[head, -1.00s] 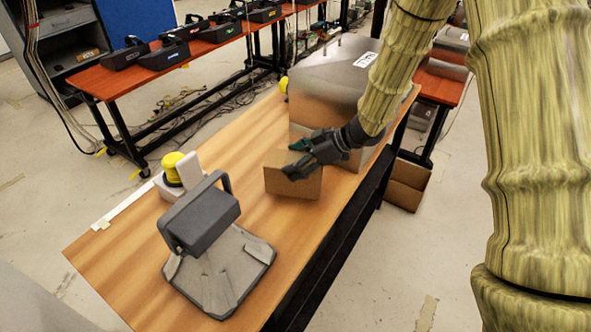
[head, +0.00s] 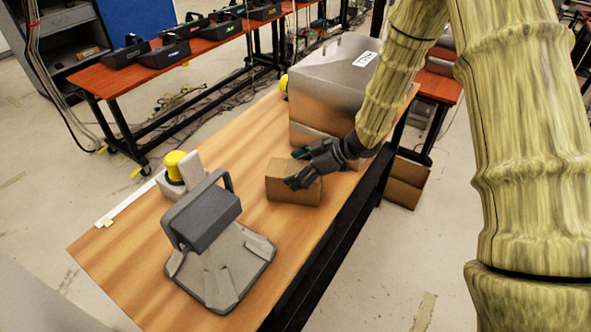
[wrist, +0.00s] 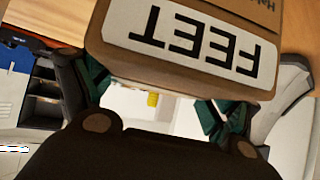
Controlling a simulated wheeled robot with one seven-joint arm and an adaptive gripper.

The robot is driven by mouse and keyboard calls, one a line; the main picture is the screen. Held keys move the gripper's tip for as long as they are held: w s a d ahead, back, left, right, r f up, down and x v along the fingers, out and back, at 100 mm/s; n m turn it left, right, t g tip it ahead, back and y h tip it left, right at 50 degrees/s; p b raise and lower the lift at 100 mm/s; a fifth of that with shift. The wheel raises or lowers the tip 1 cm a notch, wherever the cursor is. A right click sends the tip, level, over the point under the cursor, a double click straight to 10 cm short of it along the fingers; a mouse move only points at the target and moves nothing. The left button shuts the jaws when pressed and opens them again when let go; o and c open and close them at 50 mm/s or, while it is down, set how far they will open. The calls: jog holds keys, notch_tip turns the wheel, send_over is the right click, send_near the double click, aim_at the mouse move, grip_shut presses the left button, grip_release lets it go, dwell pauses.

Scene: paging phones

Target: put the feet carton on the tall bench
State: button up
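The feet carton (head: 285,190) is a small brown box over the near wooden bench (head: 150,235). In the wrist view its FEET label (wrist: 200,42) appears upside down, close to the camera. My gripper (head: 299,168) reaches in from the right, with its dark fingers at the carton's top and sides. It is shut on the carton; the fingertips are partly hidden by it in the wrist view (wrist: 155,105). I cannot tell whether the carton's underside touches the bench. A red-brown bench (head: 190,47) stands at the back left; which bench is the tall one is unclear.
A grey desk device (head: 205,222) and a yellow-topped device (head: 176,167) stand on the wooden bench. A large metallic box (head: 330,85) is behind the carton. Several black paging phones line the back bench, including one (head: 165,54). Cartons (head: 405,182) sit on the floor.

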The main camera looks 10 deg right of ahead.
jog(key=shift+r, duration=0.1)
jog(key=shift+r, duration=0.1)
jog(key=b+v, duration=0.3)
jog(key=v, duration=0.9)
dwell(0.4)
